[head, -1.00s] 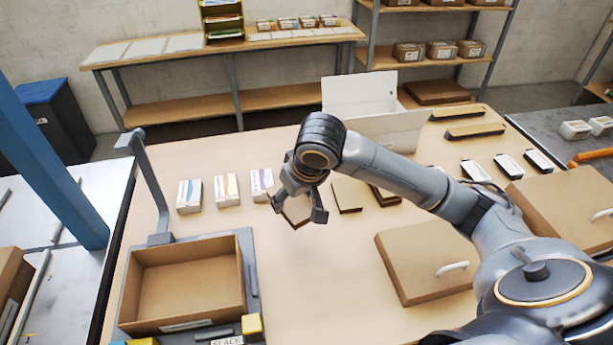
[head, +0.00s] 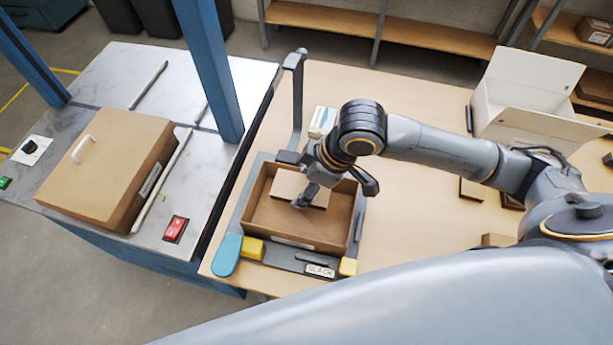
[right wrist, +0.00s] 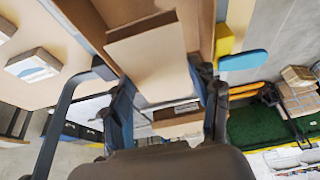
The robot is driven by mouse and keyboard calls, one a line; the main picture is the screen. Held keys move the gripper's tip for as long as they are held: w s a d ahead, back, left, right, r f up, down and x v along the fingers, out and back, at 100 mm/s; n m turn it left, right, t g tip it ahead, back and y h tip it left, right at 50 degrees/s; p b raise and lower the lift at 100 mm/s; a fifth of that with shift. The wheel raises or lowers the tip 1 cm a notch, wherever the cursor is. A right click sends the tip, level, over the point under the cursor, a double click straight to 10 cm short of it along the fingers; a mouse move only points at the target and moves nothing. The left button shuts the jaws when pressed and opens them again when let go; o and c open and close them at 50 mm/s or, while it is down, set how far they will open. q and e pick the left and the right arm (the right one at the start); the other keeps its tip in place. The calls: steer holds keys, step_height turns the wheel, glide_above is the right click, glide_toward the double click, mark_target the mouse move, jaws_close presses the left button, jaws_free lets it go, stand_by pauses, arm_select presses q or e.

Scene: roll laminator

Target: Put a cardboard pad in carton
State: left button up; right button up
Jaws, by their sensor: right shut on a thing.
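The open brown carton (head: 268,228) sits in a grey holder on the table in the head view. My right gripper (head: 336,190) is over the carton's back part and shut on a flat tan cardboard pad (head: 290,184). In the right wrist view the pad (right wrist: 150,56) shows between the fingertips (right wrist: 160,78), in front of the carton wall (right wrist: 207,25). The pad overlaps the carton's opening; I cannot tell whether it is above the rim or inside. My left gripper is not in view.
The holder has an upright grey post (head: 297,95), yellow blocks (head: 252,247) and a blue pad (head: 227,255). A closed brown box (head: 110,165) lies on the metal bench at left. A white open box (head: 525,95) stands at right.

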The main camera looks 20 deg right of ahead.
step_height(320, 180, down, 3)
steer(key=b, duration=0.3)
steer(key=shift+w+f, duration=0.1)
step_height(320, 180, down, 8)
steer(key=b, duration=0.3)
steer(key=shift+f+b, duration=0.1)
steer(key=shift+b, duration=0.3)
steer(key=o, duration=1.1)
steer(key=shift+c, duration=0.2)
